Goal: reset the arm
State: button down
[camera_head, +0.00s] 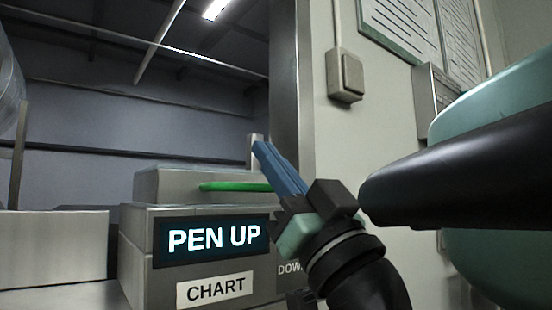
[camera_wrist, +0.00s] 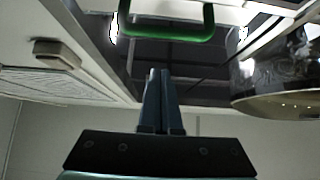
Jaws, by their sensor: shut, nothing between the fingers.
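My gripper (camera_head: 262,150) is in the middle of the head view, with its blue fingers pointing up and to the left. The fingers are closed together with nothing between them. In the wrist view my gripper (camera_wrist: 158,75) shows its two fingertips side by side, below a green handle (camera_wrist: 167,36). In the head view the green bar (camera_head: 232,187) lies across the grey chart recorder box (camera_head: 140,240), just left of the fingers. I cannot tell whether the fingers touch it.
The box carries a lit "PEN UP" display (camera_head: 214,238) and a "CHART" label (camera_head: 215,289). A wall with a switch box (camera_head: 345,76) and a posted sheet (camera_head: 405,25) stands to the right. A rounded metal vessel (camera_wrist: 280,80) is at the right of the wrist view.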

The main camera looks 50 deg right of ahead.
jog(key=w+f+b+v, duration=0.1)
jog(key=v, duration=0.7)
jog(key=shift+s+f, duration=0.15)
jog(key=shift+f, duration=0.1)
jog(key=w+a+f+n+y, duration=0.1)
jog(key=w+a+y, duration=0.1)
jog(key=w+a, duration=0.35)
jog(key=w+a+y, duration=0.1)
jog(key=w+a, duration=0.1)
jog(key=a, duration=0.7)
jog(key=a+n+t+y, duration=0.1)
jog(key=a+n+y, duration=0.15)
jog(key=a, duration=1.25)
notch_tip(320, 180, up, 26)
jog(key=p, duration=2.6)
jog(key=shift+s+d+m, duration=0.15)
jog(key=shift+s+m, duration=0.2)
jog(key=shift+m, duration=0.1)
jog(key=shift+y, duration=0.25)
